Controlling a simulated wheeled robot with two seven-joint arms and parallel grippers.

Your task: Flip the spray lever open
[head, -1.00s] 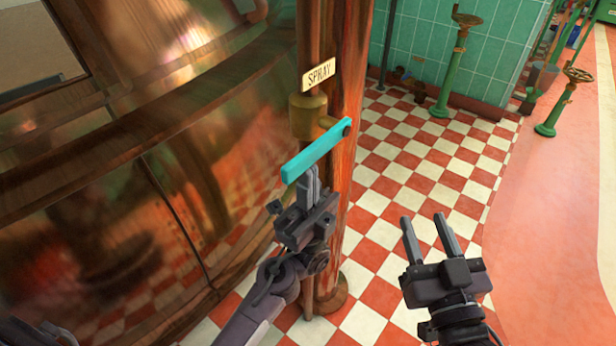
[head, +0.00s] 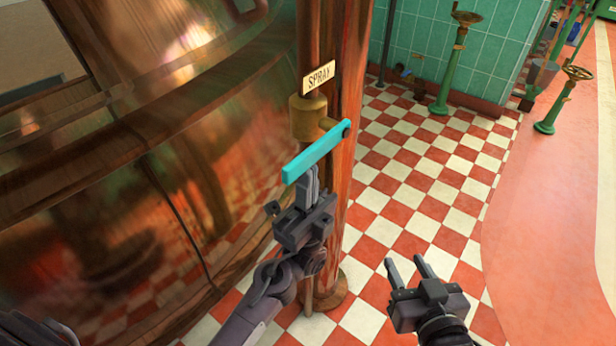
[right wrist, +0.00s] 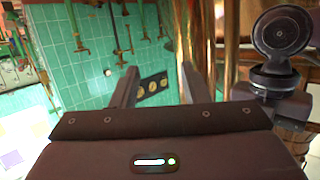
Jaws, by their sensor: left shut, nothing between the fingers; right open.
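The turquoise spray lever (head: 314,153) slants down to the left from its pivot at the right end, beside a brass valve body (head: 306,119) on the copper post. A cream plate reading SPRAY (head: 319,77) is above it. My left gripper (head: 312,172) is shut and empty. Its fingertips are just below the lever's lower left part; I cannot tell whether they touch it. My right gripper (head: 405,262) is open and empty, low to the right of the post and apart from the lever. Its two fingers also show in the right wrist view (right wrist: 158,80).
The large copper kettle (head: 130,190) fills the left side. The copper post (head: 350,100) stands behind the lever. Green valve stands (head: 446,75) are at the back right. The checkered floor (head: 420,165) right of the post is clear.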

